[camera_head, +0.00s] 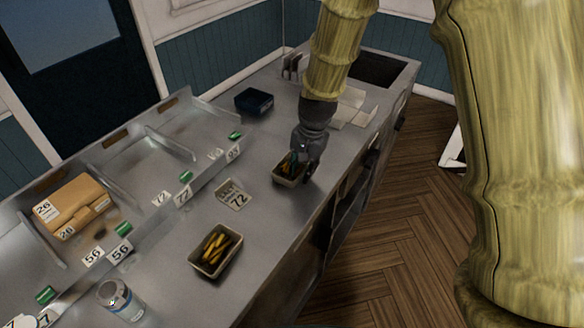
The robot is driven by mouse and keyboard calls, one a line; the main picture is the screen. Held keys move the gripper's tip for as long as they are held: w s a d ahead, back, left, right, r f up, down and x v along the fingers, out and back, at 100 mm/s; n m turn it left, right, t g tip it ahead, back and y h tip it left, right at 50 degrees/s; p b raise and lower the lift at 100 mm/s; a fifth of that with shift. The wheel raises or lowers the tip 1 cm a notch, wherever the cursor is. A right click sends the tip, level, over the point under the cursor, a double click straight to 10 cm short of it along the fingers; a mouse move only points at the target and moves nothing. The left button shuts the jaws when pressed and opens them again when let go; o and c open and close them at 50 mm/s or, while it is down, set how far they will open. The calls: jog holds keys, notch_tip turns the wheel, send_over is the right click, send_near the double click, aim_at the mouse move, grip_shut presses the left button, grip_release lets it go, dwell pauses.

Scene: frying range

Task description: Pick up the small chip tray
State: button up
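The small chip tray (279,179) stands on the metal counter (262,215) with chips in it, just below my gripper. A second tray of chips (201,262), which looks larger, stands nearer the front of the picture. My gripper (299,170) reaches down from the arm at the right edge of the small tray, and its fingers overlap the tray in the picture. I cannot tell whether the fingers touch the tray or how far apart they are.
A dark blue box (253,101) stands farther back. A can (120,301) stands at front left. A brown box (72,207) sits in the divided metal bin along the left. The counter's right edge drops to a wooden floor.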

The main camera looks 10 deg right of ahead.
jog(key=shift+s+a+f, duration=0.1)
jog(key=shift+s+f, duration=0.15)
jog(key=shift+f, duration=0.15)
jog(key=shift+w, duration=0.1)
jog(key=shift+f, duration=0.1)
grip_shut()
jog(key=shift+r, duration=0.2)
